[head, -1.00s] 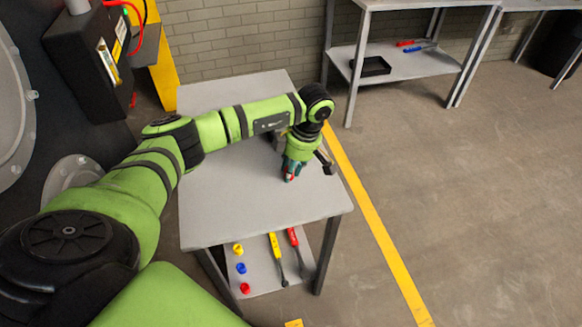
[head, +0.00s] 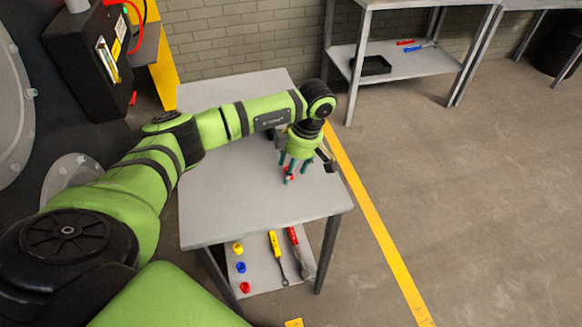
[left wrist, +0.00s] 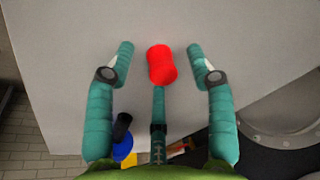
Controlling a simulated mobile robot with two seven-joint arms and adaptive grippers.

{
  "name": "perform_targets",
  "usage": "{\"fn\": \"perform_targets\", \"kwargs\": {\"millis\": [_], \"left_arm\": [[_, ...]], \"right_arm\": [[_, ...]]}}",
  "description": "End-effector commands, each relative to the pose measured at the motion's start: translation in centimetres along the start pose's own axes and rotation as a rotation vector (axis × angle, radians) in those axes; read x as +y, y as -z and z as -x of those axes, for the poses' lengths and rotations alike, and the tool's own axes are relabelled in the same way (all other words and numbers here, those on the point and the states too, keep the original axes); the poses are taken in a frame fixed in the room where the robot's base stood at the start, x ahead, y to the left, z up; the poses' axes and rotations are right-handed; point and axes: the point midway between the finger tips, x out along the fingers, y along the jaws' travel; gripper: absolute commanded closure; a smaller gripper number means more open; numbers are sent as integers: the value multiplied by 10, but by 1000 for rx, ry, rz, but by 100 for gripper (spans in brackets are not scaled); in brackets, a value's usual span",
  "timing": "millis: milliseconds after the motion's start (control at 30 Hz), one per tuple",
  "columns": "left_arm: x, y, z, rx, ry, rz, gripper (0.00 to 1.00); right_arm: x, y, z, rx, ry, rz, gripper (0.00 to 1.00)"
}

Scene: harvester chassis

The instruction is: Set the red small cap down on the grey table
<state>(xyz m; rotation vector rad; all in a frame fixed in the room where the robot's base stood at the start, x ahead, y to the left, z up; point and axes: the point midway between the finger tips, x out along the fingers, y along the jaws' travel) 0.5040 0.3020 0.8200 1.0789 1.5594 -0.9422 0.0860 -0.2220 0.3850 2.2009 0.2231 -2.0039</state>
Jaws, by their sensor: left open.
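The red small cap (head: 290,175) rests on the grey table (head: 225,205), toward its right side. In the left wrist view the red cap (left wrist: 161,64) lies against the grey surface (left wrist: 75,60), between the spread green fingers. My left gripper (head: 291,174) points down over the cap and is open; its fingertips stand apart from the cap on both sides, and its third finger reaches close to it. In the head view the fingers partly hide the cap. My right gripper is not in view.
A lower shelf holds a yellow cap (head: 238,249), a blue cap (head: 241,268), another red cap (head: 244,287) and two long tools. A bench (head: 405,65) with a black tray (head: 371,65) stands at the back right.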

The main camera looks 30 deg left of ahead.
Motion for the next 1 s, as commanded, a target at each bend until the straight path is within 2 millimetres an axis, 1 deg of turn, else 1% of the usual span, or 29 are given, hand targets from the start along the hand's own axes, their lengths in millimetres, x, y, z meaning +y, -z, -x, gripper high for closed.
{"fn": "perform_targets", "kwargs": {"millis": [300, 400, 500, 600, 700, 1000], "left_arm": [[1, 0, 66, -3, -7, 0, 45], [1, 0, 85, -2, -6, 1, 45], [1, 0, 99, -2, -5, 2, 45], [0, 1, 109, -1, -4, 2, 45], [0, 0, 113, -1, -2, 1, 45], [0, 1, 114, -1, -1, 1, 45]], "right_arm": [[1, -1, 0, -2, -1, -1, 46], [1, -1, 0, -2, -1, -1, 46], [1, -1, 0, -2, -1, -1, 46], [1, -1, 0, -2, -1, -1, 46], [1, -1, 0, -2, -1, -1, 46], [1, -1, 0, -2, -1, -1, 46]]}}
